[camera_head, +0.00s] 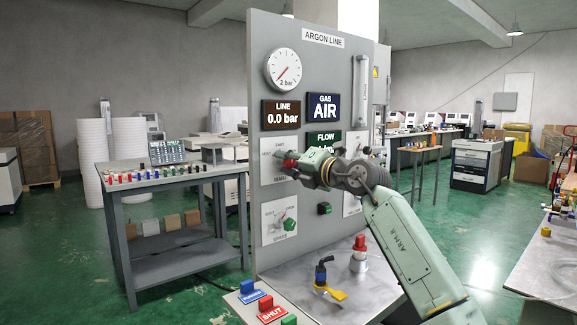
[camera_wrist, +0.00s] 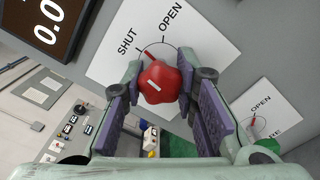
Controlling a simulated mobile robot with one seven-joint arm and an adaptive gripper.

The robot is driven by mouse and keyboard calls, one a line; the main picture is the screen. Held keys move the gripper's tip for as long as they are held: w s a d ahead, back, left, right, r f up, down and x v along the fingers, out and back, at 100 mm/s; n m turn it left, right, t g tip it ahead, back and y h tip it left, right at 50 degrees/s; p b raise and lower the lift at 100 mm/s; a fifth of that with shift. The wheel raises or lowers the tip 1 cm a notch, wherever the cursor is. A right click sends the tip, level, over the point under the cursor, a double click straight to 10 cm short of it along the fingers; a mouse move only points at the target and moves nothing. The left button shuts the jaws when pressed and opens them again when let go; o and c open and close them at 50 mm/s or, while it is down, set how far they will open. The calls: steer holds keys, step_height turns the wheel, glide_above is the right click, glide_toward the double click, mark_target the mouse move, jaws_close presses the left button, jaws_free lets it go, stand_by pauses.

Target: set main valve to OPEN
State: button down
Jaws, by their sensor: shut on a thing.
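The red valve knob (camera_wrist: 160,82) sits on a white plate (camera_wrist: 122,62) marked SHUT and OPEN in the wrist view. A thin red pointer line above the knob lies on the SHUT side of the dial arc. My gripper (camera_wrist: 163,86) is shut on the knob, with a finger on each side of it. In the head view my gripper (camera_head: 296,162) reaches the upper left plate (camera_head: 268,175) of the grey panel; it hides much of that plate. The small label under the knob is hard to read.
The panel (camera_head: 257,75) carries a gauge (camera_head: 283,69), a LINE display (camera_head: 283,115) reading 0.0 bar and a GAS display (camera_head: 323,106) reading AIR. A green knob (camera_head: 289,224) sits on the plate below. A red-topped fitting (camera_head: 359,252) stands on the metal shelf.

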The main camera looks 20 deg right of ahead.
steer(key=m+b, duration=0.1)
steer(key=m, duration=0.4)
steer(key=shift+m, duration=2.5)
steer(key=c, duration=1.2)
jaws_free()
steer(key=shift+c, duration=0.2)
steer(key=v, duration=1.2)
